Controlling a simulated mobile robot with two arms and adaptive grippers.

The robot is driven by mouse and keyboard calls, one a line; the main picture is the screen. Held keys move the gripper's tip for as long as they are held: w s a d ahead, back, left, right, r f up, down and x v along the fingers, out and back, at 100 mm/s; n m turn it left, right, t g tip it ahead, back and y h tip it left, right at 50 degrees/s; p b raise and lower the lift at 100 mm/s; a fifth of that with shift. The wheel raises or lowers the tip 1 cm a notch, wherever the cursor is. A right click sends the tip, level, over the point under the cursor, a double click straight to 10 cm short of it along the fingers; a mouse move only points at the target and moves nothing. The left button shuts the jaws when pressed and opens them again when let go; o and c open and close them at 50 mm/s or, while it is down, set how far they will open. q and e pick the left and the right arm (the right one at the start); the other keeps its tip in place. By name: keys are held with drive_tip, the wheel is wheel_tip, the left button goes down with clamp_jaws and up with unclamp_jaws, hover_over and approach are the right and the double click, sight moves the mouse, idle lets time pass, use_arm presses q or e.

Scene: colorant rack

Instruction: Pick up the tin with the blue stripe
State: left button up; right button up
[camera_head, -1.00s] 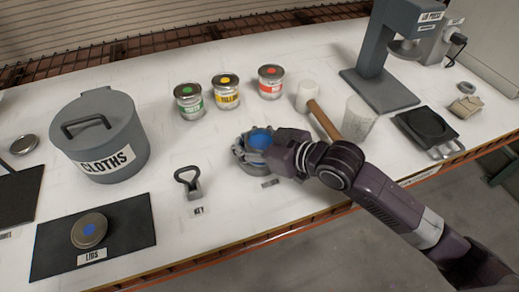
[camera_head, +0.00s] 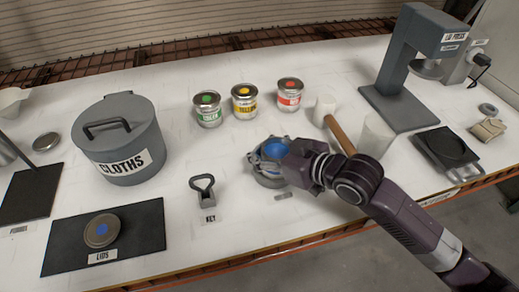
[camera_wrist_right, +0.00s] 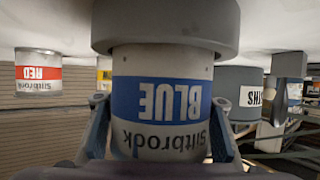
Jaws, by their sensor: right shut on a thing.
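The tin with the blue stripe (camera_head: 273,151) stands near the table's front edge, its top showing blue in the head view. In the right wrist view, which is upside down, the tin (camera_wrist_right: 160,98) shows its BLUE label, with its bottom end at a round grey base (camera_wrist_right: 165,25). My right gripper (camera_head: 268,162) is closed around the tin, with one finger on each side. I see no clear gap between tin and base. My left gripper is out of view.
Green (camera_head: 208,110), yellow (camera_head: 245,102) and red (camera_head: 290,95) tins stand behind. A mallet (camera_head: 340,134) and clear cup (camera_head: 376,138) are close to my right arm. A key tool (camera_head: 203,190), lids mat (camera_head: 145,215) and cloths bin (camera_head: 117,140) are to the left.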

wheel_tip(320, 180, up, 19)
drive_tip(key=shift+f, duration=0.2)
idle(1.0)
